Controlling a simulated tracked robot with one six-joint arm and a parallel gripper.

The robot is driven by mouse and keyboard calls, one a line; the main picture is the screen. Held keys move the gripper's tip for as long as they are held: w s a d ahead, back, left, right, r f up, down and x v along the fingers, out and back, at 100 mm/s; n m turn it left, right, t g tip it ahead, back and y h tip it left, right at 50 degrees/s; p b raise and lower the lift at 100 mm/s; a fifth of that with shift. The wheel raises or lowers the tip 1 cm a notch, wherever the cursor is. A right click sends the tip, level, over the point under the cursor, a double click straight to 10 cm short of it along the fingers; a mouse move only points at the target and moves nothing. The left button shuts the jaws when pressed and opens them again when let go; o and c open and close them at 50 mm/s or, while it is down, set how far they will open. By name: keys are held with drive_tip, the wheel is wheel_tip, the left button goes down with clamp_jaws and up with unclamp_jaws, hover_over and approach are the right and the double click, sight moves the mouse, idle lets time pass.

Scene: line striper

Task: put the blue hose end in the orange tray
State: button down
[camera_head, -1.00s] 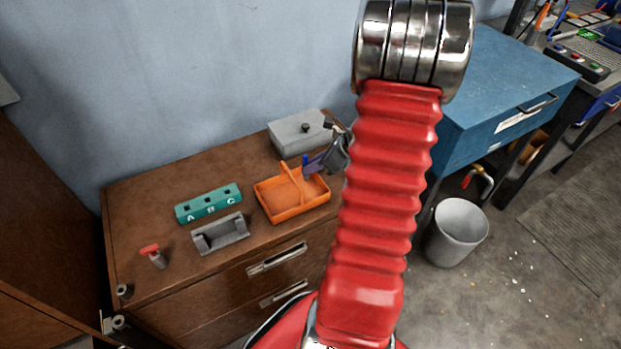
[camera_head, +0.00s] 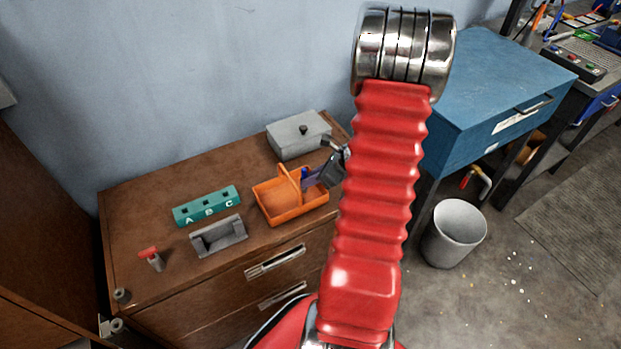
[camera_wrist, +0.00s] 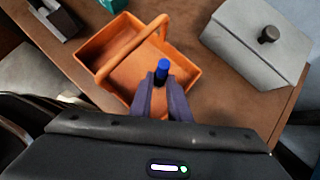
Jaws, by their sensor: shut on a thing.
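The orange tray (camera_head: 287,210) with an upright handle stands on the brown cabinet top; it also shows in the wrist view (camera_wrist: 128,75). My gripper (camera_wrist: 164,92) is shut on the blue hose end (camera_wrist: 162,68), whose blue tip stands out between the fingers. In the wrist view the hose end appears over the right part of the tray, beside the handle. In the head view my gripper (camera_head: 312,178) is at the tray's right back side, and the blue hose end (camera_head: 304,173) shows small there. I cannot tell its height above the tray floor.
A grey lidded box (camera_head: 298,134) stands just behind the tray. A teal block marked A, B, C (camera_head: 207,206) and a grey holder (camera_head: 218,236) are to the left. A red-topped piece (camera_head: 151,259) is near the cabinet's front left. Bare wood lies between them.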

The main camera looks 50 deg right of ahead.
drive_tip(key=c, duration=1.7)
unclamp_jaws()
drive_tip(key=shift+o, duration=0.2)
drive_tip(key=v, duration=1.2)
